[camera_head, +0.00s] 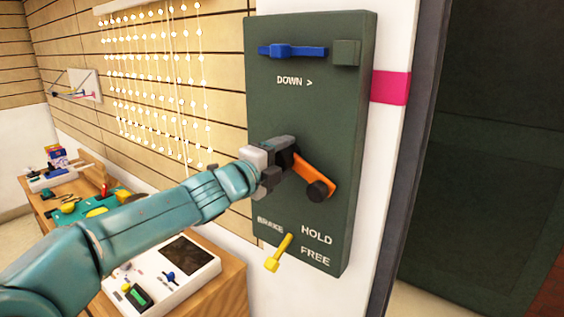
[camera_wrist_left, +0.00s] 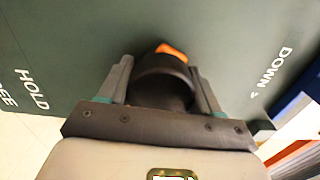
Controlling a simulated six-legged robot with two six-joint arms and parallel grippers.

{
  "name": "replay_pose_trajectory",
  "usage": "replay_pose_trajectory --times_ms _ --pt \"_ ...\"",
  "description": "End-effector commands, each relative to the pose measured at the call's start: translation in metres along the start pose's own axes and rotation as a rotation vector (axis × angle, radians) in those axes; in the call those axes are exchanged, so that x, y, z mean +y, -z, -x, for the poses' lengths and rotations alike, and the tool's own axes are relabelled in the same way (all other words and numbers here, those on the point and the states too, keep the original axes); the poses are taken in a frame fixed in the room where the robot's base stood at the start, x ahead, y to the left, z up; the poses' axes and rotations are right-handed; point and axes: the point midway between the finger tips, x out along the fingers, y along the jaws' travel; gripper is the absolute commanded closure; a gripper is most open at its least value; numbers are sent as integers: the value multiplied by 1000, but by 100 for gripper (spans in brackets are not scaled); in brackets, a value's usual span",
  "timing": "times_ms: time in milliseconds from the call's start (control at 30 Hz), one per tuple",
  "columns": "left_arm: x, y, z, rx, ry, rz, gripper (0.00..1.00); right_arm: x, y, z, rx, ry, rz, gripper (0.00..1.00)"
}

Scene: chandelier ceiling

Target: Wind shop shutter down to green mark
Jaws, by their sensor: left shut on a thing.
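A dark green control panel (camera_head: 300,115) is fixed on a white post, with "DOWN >" lettering near its top. An orange crank arm (camera_head: 312,174) on it slants down right to a black round end (camera_head: 318,191). My left gripper (camera_head: 283,163) is shut on the crank's other end. In the left wrist view its fingers (camera_wrist_left: 165,88) sit either side of a dark round grip, with orange crank (camera_wrist_left: 172,52) beyond. A yellow brake lever (camera_head: 279,252) slants down left, beside the HOLD and FREE labels. A dark shutter-like surface (camera_head: 490,150) fills the right. No green mark is distinguishable.
A blue bar handle (camera_head: 292,51) sits at the panel's top. A magenta band (camera_head: 390,88) crosses the white post (camera_head: 385,140). A wooden bench (camera_head: 222,285) with a white device (camera_head: 165,275) and small items stands below my left arm. Bead strings hang on the wall behind.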

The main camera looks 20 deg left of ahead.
Motion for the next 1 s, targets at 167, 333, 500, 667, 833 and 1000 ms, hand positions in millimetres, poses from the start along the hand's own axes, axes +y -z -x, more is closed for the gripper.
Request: replay_pose_trajectory --times_ms 167,333,500,667,833,1000 --pt "-2 -1 0 -2 6 -94 91 1 0 -4 0 0 0 47" --pt "-3 -1 0 -2 6 -146 91 2 0 -5 0 0 0 47" --pt "-3 -1 1 -2 6 -172 91 2 0 -6 0 0 0 47" --pt "-4 -1 1 -3 7 -177 91 2 0 -6 0 0 0 47" --pt "-4 -1 1 -3 8 -177 91 2 0 -5 0 0 0 47" --pt "-4 -1 1 -3 7 -175 16 2 0 -5 0 0 0 47"
